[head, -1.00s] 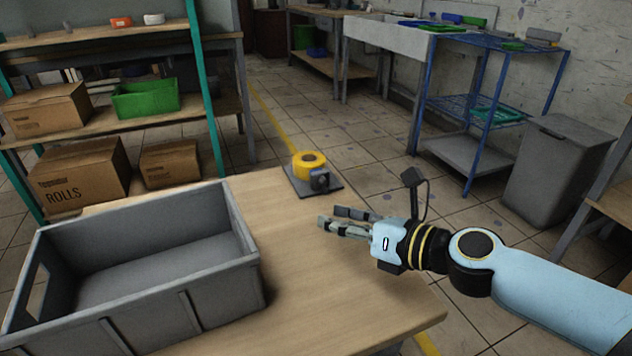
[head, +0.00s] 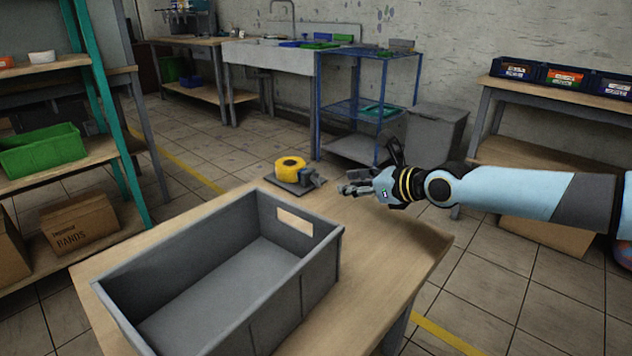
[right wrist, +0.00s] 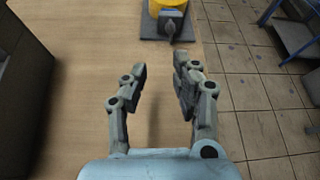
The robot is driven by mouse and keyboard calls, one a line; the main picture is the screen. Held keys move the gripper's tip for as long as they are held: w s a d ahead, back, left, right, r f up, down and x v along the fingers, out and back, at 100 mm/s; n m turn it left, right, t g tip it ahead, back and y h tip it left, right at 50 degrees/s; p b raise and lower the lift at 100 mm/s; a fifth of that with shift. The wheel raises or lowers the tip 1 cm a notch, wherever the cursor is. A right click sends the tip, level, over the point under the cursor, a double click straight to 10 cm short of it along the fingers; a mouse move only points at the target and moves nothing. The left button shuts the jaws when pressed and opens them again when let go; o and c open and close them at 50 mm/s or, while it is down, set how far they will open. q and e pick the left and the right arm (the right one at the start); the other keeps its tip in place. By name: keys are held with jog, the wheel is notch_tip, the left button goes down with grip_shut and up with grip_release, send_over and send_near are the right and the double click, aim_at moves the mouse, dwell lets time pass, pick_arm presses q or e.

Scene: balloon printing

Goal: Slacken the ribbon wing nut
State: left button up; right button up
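A yellow ribbon roll (head: 289,164) sits on a dark base plate (head: 283,184) at the far edge of the wooden table. A dark grey wing nut piece (head: 313,178) stands at its front right side. In the right wrist view the wing nut (right wrist: 170,22) is at the top, ahead of my fingers, with the yellow roll (right wrist: 167,4) behind it. My right gripper (head: 345,187) is just right of the wing nut in the head view. Its fingers (right wrist: 161,75) are apart with nothing between them, and a gap separates them from the nut. My left gripper does not show.
A large empty grey crate (head: 225,268) takes up the table's near left. The wooden table (head: 375,255) is bare at right. A shelf with a green bin (head: 42,150) is at left; a blue rack (head: 365,105) and grey bin (head: 437,133) stand behind.

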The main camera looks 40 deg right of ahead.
aim_at(319, 174)
jog(key=shift+w+d+r, duration=0.15)
jog(key=shift+d+r, duration=0.15)
jog(key=shift+r, duration=0.05)
jog(key=shift+w+d+r, duration=0.1)
jog(key=shift+w+r, duration=0.05)
jog(key=shift+r, duration=0.15)
jog(key=shift+w+d+r, duration=0.15)
jog(key=shift+r, duration=0.05)
jog(key=shift+w+d+f+b, duration=0.1)
jog(key=shift+w+b, duration=0.1)
jog(key=shift+b, duration=0.15)
jog(key=b+x, duration=0.4)
jog(key=x, duration=0.1)
jog(key=shift+f+b, duration=0.25)
jog(key=shift+b, duration=0.15)
jog(key=b+x, duration=0.3)
jog(key=x, duration=0.1)
jog(key=shift+w+b, duration=0.3)
jog(key=shift+w, duration=0.05)
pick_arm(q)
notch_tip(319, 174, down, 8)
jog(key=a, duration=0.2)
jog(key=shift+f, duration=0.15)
pick_arm(e)
jog(key=shift+w+r, duration=0.1)
jog(key=shift+w, duration=0.25)
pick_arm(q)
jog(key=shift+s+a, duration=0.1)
